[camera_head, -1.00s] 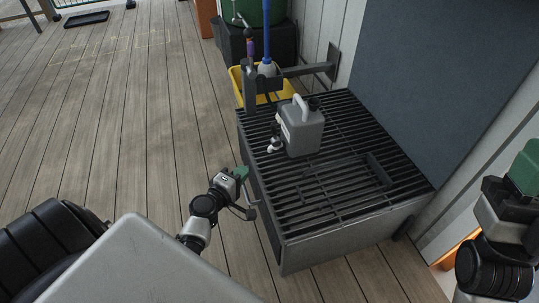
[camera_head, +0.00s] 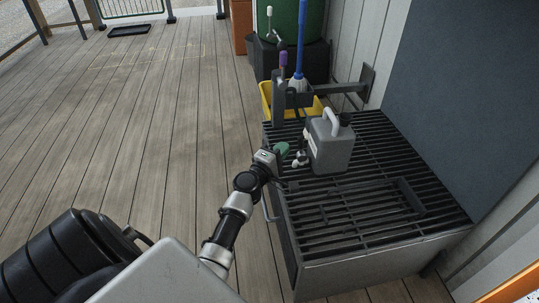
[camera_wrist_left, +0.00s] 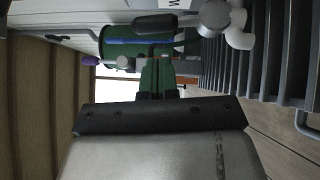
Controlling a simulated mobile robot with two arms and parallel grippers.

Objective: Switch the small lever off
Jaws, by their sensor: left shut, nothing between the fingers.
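My left gripper (camera_head: 282,149) has green fingertips and is shut and empty, just left of the grey jug (camera_head: 331,146) on the grate. In the left wrist view its shut fingers (camera_wrist_left: 156,74) point away from the camera. A small grey and white spigot (camera_head: 299,159) is at the jug's lower left, close to the fingertips; I cannot tell whether they touch. The spigot's rounded white end (camera_wrist_left: 238,39) and a black bar-like part (camera_wrist_left: 154,24) show near the fingers. Which part is the small lever is unclear. My right gripper is out of view.
The slatted metal grate (camera_head: 375,232) stands right of my left arm. Behind are a yellow bucket (camera_head: 268,101), a blue-handled tool (camera_head: 300,35) and a green barrel (camera_head: 300,18) with a white-tipped lever (camera_head: 269,12).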

